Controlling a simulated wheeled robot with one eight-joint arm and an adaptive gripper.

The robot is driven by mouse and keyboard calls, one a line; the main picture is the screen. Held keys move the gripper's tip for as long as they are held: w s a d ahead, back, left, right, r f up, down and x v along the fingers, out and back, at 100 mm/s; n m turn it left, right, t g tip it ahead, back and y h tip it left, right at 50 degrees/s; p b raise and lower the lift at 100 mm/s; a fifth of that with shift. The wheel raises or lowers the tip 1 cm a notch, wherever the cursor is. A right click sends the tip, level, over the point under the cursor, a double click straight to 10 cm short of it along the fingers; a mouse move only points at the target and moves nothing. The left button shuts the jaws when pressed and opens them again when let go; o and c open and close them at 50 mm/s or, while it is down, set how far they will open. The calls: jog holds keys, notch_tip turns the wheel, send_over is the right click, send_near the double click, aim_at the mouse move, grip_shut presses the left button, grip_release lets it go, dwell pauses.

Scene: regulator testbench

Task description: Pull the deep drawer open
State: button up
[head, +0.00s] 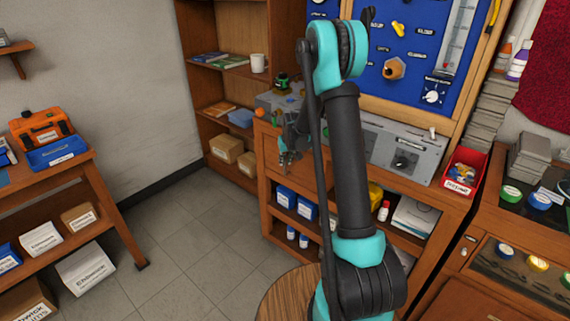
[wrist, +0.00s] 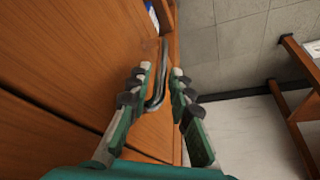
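The wooden drawer front (wrist: 95,60) fills the left of the wrist view and looks flush with the panels around it. Its metal bar handle (wrist: 158,88) lies between the two fingers of my gripper (wrist: 161,71). The fingers are apart, one on each side of the bar, with a gap showing on the right; I cannot tell whether the left finger touches it. In the head view my gripper (head: 288,158) is at the left front of the workbench (head: 311,179). My arm hides part of the bench front, and the handle cannot be made out there.
Below are open shelves with blue boxes (head: 297,202) and small bottles. The tiled floor (head: 190,240) in front is clear. A side table with an orange case (head: 41,128) stands at left. A round wooden stool top (head: 283,297) is near my base. A bookcase (head: 225,85) stands behind.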

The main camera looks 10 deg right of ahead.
jog(key=shift+x, duration=1.1)
jog(key=shift+c, duration=0.2)
grip_shut()
